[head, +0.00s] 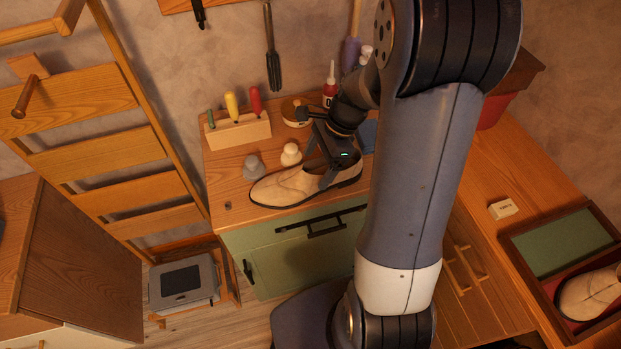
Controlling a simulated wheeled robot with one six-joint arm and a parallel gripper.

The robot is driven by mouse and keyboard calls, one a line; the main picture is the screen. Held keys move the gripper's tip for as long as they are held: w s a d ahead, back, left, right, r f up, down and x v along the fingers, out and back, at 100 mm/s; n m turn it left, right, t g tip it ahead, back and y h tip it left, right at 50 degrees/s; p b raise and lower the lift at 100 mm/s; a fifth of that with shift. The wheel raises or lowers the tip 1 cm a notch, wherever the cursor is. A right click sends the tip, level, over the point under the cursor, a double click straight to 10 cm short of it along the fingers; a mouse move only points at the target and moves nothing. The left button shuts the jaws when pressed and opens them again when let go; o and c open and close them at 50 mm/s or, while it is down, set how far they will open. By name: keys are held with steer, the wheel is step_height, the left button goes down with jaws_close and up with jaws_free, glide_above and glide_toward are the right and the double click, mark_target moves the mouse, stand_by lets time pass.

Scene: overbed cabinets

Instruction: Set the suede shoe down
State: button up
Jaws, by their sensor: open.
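A beige suede shoe (283,188) with a dark sole rests upright on the wooden top of the green cabinet (240,205), near its front edge, toe to the left. My gripper (330,172) is open at the heel end of the shoe, over its opening. The fingertips are partly hidden against the shoe, so I cannot tell whether they touch it. A second beige shoe (591,293) lies in an open box (552,308) at the lower right.
A grey knob-like piece (254,168) and a white one (291,154) stand just behind the shoe. A wooden tool block (239,132), a round tin (294,112) and a red bottle (330,88) stand farther back. A wooden ladder (95,120) is at the left.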

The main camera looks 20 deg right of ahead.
mark_target(307, 177)
steer(key=shift+w+p+x, duration=0.1)
steer(key=shift+p+x, duration=0.1)
steer(key=shift+x, duration=1.2)
steer(key=shift+w+p+x, duration=0.15)
steer(key=shift+x, duration=1.2)
steer(key=c, duration=1.4)
